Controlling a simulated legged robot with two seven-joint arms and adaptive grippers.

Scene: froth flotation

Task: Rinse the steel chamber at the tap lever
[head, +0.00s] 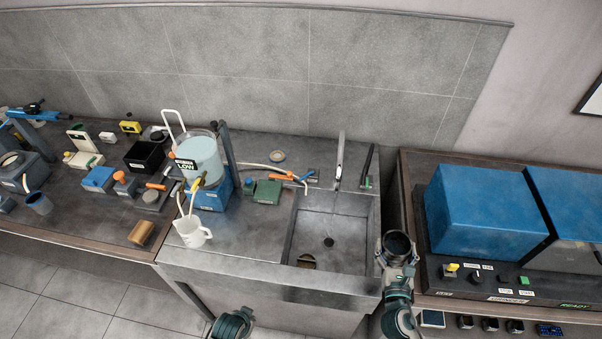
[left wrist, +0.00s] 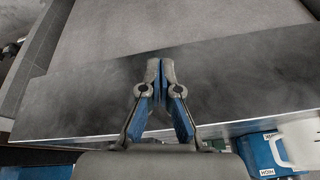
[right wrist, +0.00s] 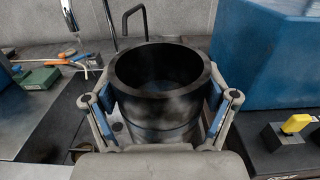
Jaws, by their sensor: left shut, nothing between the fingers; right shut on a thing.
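The steel chamber (head: 398,243) is a dark, open-topped cylinder. My right gripper (head: 396,257) is shut around its sides and holds it upright at the sink's front right corner. The chamber (right wrist: 160,105) fills the middle of the right wrist view, with a blue-padded finger on each side. The steel tap (head: 340,160) rises behind the sink (head: 330,240); its spout also shows in the right wrist view (right wrist: 68,14). A dark upright rod (head: 368,165) stands right of the tap; I cannot tell whether it is the lever. My left gripper (left wrist: 160,75) is shut and empty.
A bucket marked LOW (head: 200,160) and a white jug (head: 191,233) stand left of the sink. A green box (head: 267,191) sits beside the basin. Blue machines (head: 485,212) stand on the right bench. The basin is mostly clear.

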